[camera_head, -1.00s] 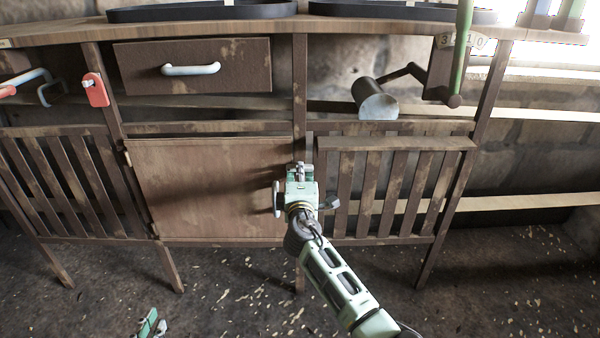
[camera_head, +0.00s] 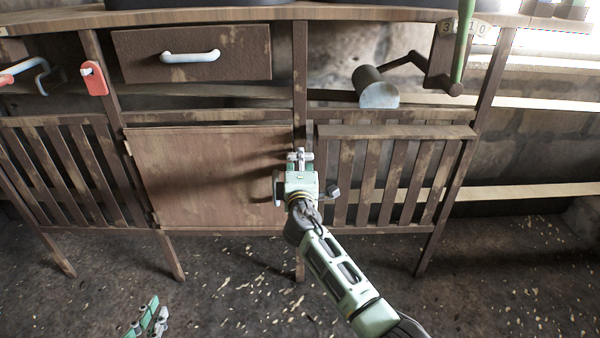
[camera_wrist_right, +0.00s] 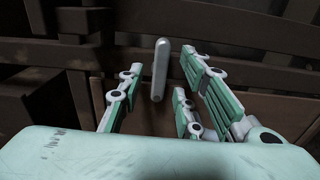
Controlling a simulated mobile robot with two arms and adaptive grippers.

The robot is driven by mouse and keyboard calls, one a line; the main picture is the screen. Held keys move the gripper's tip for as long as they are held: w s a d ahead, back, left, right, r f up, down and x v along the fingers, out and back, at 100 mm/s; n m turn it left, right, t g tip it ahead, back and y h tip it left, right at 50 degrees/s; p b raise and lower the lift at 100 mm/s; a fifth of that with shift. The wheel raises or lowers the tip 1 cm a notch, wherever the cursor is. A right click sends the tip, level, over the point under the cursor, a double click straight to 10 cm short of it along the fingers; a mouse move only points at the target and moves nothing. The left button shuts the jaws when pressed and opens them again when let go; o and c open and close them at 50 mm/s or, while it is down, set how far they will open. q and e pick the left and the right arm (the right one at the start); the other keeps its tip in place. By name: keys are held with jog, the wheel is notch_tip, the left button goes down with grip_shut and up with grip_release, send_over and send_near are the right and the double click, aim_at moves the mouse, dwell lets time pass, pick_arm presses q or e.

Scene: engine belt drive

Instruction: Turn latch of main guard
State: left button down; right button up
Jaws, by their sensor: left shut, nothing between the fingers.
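A pale grey bar (camera_wrist_right: 158,68), which looks like the latch, stands upright in the right wrist view in front of dark brown boards. My right gripper (camera_wrist_right: 160,84) is open, with its green and white fingers on either side of the bar and a gap showing. In the head view my right gripper (camera_head: 300,160) is over the post between a plain brown panel (camera_head: 205,180) and a slatted panel (camera_head: 390,180); it hides the latch there. My left gripper (camera_head: 150,318) is low at the bottom left, shut and empty, away from the bench.
A drawer with a white handle (camera_head: 190,57) is above the plain panel.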

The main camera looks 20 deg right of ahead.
jog(key=v, duration=1.1)
jog(key=shift+s, duration=0.3)
jog(key=shift+a, duration=0.15)
